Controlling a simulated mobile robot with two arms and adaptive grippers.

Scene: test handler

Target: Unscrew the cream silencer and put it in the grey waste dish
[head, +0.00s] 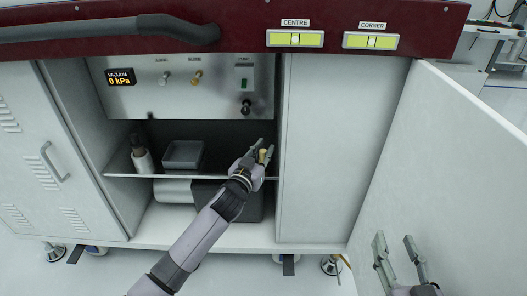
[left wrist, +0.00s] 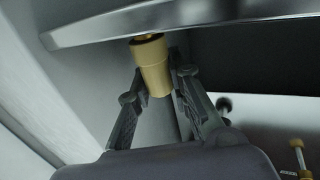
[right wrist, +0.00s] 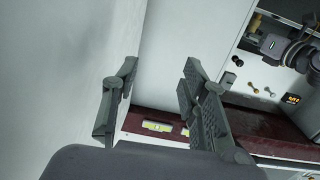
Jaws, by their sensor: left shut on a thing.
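The cream silencer (head: 263,156) is between the fingers of my left gripper (head: 262,149), near the right end of the cabinet shelf. In the left wrist view the silencer (left wrist: 152,68) is a tan cylinder with a brass end against or near the metal edge; whether it is still threaded in is hidden. My left gripper (left wrist: 158,84) is shut on it. The grey waste dish (head: 182,154) stands on the shelf, left of my left gripper, and looks empty. My right gripper (head: 395,243) is open and empty beside the open door; its spread fingers (right wrist: 158,85) show in the right wrist view.
A bottle with a dark top (head: 142,158) stands left of the dish. Above is a panel with a vacuum display (head: 121,77) reading 0 kPa, knobs and a switch. The open cabinet door (head: 440,150) bounds the right side. A dark-red worktop edge (head: 240,38) overhangs.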

